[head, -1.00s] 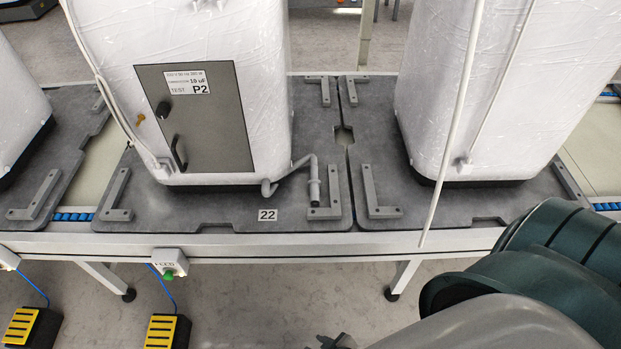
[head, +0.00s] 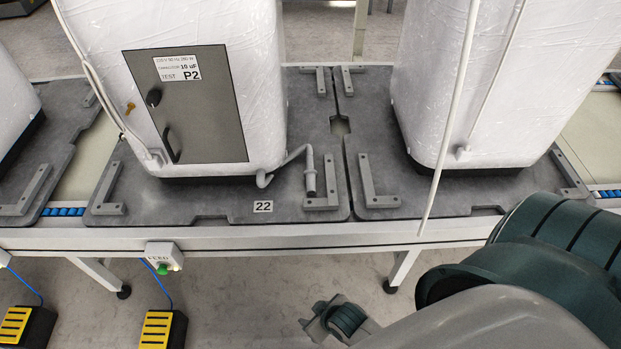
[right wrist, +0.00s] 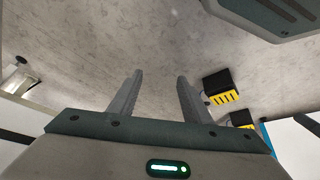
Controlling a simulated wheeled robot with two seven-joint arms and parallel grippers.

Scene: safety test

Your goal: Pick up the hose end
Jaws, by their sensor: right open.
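The hose comes from the foot of the white wrapped unit with the P2 panel (head: 190,108). The hose end is beside a grey corner bracket (head: 326,190) on the dark pallet (head: 230,203). My right gripper (head: 312,318) is low in front of the conveyor, below and apart from the hose end. In the right wrist view its two fingers (right wrist: 158,90) are spread with nothing between them. My left gripper is not in view.
A second white wrapped unit (head: 475,90) stands to the right, with a thin pale cord hanging in front. The conveyor's front rail (head: 280,236) lies between my right gripper and the pallet. A FEED button box (head: 163,257) and yellow-black pedals (head: 162,328) are lower left.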

